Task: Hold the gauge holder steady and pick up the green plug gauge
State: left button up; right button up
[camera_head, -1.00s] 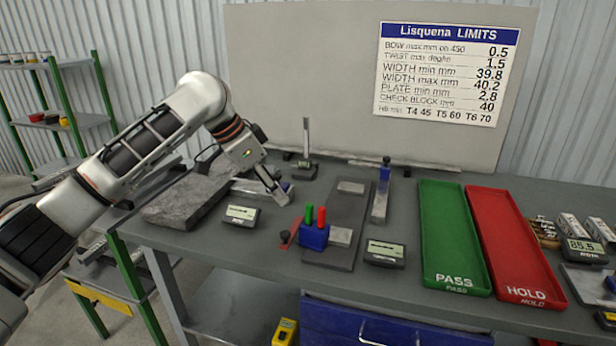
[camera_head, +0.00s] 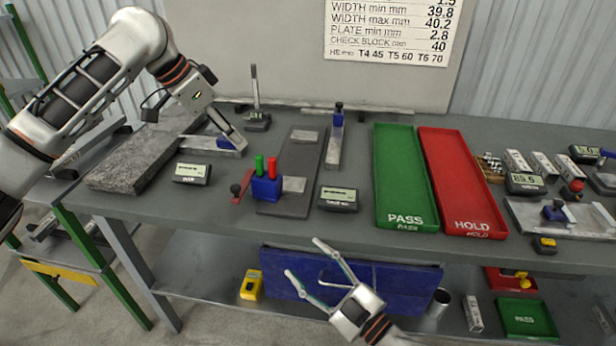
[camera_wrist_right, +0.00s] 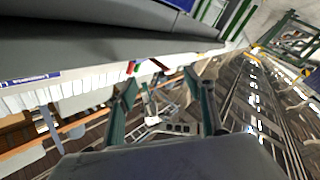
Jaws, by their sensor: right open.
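The gauge holder (camera_head: 267,189) is a small blue block on the table, at the front of a dark plate. The green plug gauge (camera_head: 259,165) stands upright in its left side, beside a red plug gauge (camera_head: 272,168). My left gripper (camera_head: 236,143) points down behind and left of the holder, apart from it, close to a small blue part on a metal bar; its fingers are too small to read. My right gripper (camera_head: 302,257) is open and empty, in front of the table edge and below the holder. Its open fingers also show in the right wrist view (camera_wrist_right: 163,90).
A green PASS tray (camera_head: 408,210) and a red HOLD tray (camera_head: 472,216) lie right of the holder. Small displays stand on both sides, one left (camera_head: 192,173) and one right (camera_head: 338,198). A granite block (camera_head: 135,165) lies at left.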

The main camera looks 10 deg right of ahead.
jog(key=a+r+n+g+y, duration=0.3)
jog(key=a+r+n+y, duration=0.4)
jog(key=n, duration=0.3)
jog(key=n+g+h, duration=0.5)
jog(key=n+g, duration=0.2)
jog(key=n, duration=1.8)
send_near(280, 183)
jog(key=shift+w+a+r, duration=0.1)
jog(key=shift+a, duration=0.9)
jog(key=shift+w+h, duration=0.15)
jog(key=shift+h, duration=0.15)
jog(key=shift+x, duration=3.75)
